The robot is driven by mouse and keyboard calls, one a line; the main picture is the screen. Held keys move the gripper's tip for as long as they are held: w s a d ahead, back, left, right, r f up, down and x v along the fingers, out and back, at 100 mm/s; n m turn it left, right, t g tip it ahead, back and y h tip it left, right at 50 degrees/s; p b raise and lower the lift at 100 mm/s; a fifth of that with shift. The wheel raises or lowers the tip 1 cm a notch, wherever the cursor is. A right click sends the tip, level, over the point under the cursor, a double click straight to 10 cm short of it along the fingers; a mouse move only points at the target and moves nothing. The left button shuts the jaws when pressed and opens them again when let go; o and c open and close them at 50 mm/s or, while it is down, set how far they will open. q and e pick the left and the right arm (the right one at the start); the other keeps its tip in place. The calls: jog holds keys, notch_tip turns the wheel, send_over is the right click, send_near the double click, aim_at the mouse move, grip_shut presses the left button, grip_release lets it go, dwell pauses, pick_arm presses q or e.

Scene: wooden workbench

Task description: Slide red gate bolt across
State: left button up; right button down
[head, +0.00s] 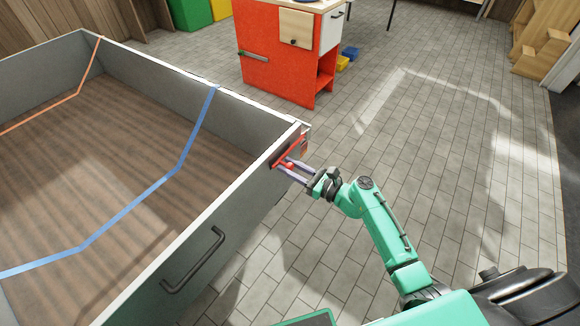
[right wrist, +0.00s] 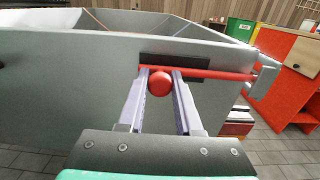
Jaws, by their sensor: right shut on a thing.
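The red gate bolt (head: 290,152) sits on a dark plate near the right end of the grey gate panel (head: 235,222). In the right wrist view the red bar (right wrist: 220,73) runs level across the dark plate (right wrist: 160,60), its right end at a grey bracket (right wrist: 264,80) by the corner. A round red knob (right wrist: 160,84) sticks out from the bar. My right gripper (head: 283,167) is shut on this knob, one finger on each side of it. Whether the bar's tip is inside the bracket is hard to tell. My left gripper is not in view.
A black handle (head: 194,262) is fixed on the panel to the left. The walled pen has a wooden floor with blue (head: 180,172) and orange strips. A red cabinet (head: 275,60) stands behind the corner. The tiled floor (head: 440,150) on the right is clear.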

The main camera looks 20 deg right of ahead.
jog(key=s+a+p, duration=0.2)
jog(key=a, duration=0.1)
jog(key=shift+s+r, duration=0.1)
jog(key=shift+s, duration=0.25)
jog(key=shift+a, duration=0.2)
jog(key=c, duration=0.6)
grip_release()
jog(key=shift+d, duration=0.1)
jog(key=v, duration=1.4)
jog(key=shift+s+b, duration=0.25)
jog(key=shift+b, duration=0.05)
jog(key=shift+d, duration=0.15)
